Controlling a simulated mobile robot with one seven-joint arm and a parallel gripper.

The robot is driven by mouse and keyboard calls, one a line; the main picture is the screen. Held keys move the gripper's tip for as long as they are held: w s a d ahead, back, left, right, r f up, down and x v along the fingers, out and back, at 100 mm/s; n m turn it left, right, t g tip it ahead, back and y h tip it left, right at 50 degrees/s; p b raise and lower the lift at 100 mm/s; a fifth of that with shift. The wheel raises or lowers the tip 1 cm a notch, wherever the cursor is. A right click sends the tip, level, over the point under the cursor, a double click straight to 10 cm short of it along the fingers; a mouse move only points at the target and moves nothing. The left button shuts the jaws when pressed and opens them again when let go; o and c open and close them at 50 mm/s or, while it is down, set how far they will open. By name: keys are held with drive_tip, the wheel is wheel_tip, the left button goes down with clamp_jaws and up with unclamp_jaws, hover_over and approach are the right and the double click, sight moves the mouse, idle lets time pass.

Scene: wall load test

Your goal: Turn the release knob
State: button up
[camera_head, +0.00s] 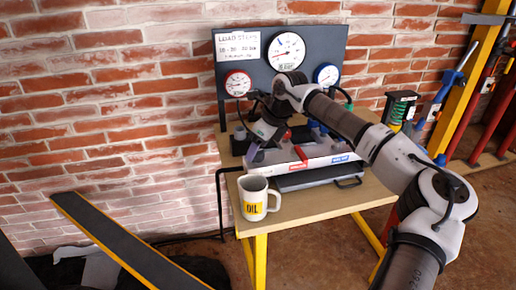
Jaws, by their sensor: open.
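A hand pump unit (315,160) with a white-grey body and red and blue labels lies on the wooden table. My gripper (252,155) is open and points down at the left end of the pump, close above it. Whether it touches anything there cannot be told. A red lever-like part (299,154) shows on the pump, right of my gripper. Which part is the release knob is not clear; it may be hidden behind my gripper and wrist.
A white OIL mug (257,198) stands at the table's front left corner (243,228). A dark gauge panel (230,60) with several dials stands behind the pump. A yellow-edged ramp (125,240) lies left.

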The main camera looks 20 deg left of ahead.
drive_tip(key=w+v, duration=0.1)
drive_tip(key=v, duration=1.1)
drive_tip(key=shift+s+d+r+b, duration=0.15)
drive_tip(key=shift+s+r+b, duration=0.25)
drive_tip(key=shift+s, duration=0.15)
